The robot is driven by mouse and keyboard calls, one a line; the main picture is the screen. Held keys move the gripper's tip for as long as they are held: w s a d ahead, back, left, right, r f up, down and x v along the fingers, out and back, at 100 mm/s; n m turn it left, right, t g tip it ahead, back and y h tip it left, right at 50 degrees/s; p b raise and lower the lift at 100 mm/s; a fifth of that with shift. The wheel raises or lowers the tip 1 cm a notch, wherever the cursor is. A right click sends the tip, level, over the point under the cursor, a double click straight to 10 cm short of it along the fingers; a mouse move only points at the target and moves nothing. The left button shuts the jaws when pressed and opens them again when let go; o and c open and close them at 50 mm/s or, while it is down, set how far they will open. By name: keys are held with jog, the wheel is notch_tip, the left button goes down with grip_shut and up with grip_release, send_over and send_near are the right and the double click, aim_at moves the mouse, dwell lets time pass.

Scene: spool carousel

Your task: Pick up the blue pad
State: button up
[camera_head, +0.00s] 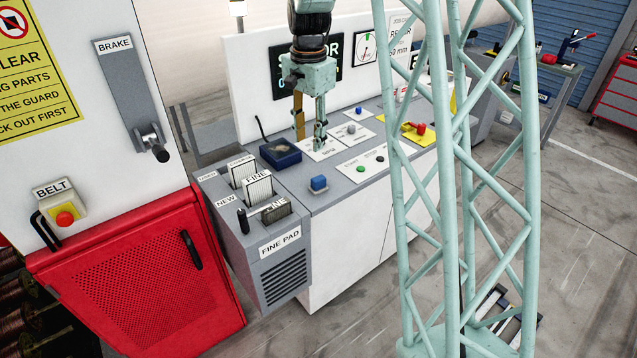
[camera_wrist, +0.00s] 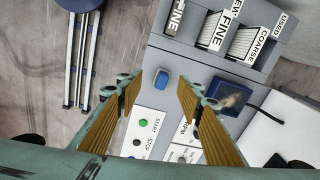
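A small blue pad (camera_head: 319,184) sits on the grey bench top (camera_head: 345,180) near its front corner. In the wrist view the blue pad (camera_wrist: 165,99) appears between the fingertips, but below them. My gripper (camera_head: 309,138) is open and empty, pointing down above the bench, farther back than the pad. Its ribbed tan finger faces show in the wrist view (camera_wrist: 160,92), wide apart and not touching the pad.
A dark blue open box (camera_head: 280,154) stands left of the pad. The pad rack (camera_head: 262,243) with FINE, NEW FINE and COARSE labels adjoins the bench. START/STOP buttons (camera_head: 361,168), a red knob (camera_head: 421,128) and a pale green lattice column (camera_head: 447,180) are right.

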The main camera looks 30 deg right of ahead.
jog(key=w+d+f+m+p, duration=0.2)
jog(key=w+d+f, duration=0.2)
jog(key=f, duration=0.3)
jog(key=shift+w+d+f+m+g, duration=0.2)
jog(key=shift+d+m+g, duration=0.15)
jog(key=shift+d, duration=0.55)
send_over(319, 178)
jog(key=shift+w+a+f+p, duration=0.1)
jog(key=shift+f+p, duration=0.25)
jog(key=shift+f, duration=3.9)
jog(key=shift+f, duration=0.2)
jog(key=shift+f+p, duration=0.45)
jog(key=shift+f, duration=2)
jog(key=c, duration=1)
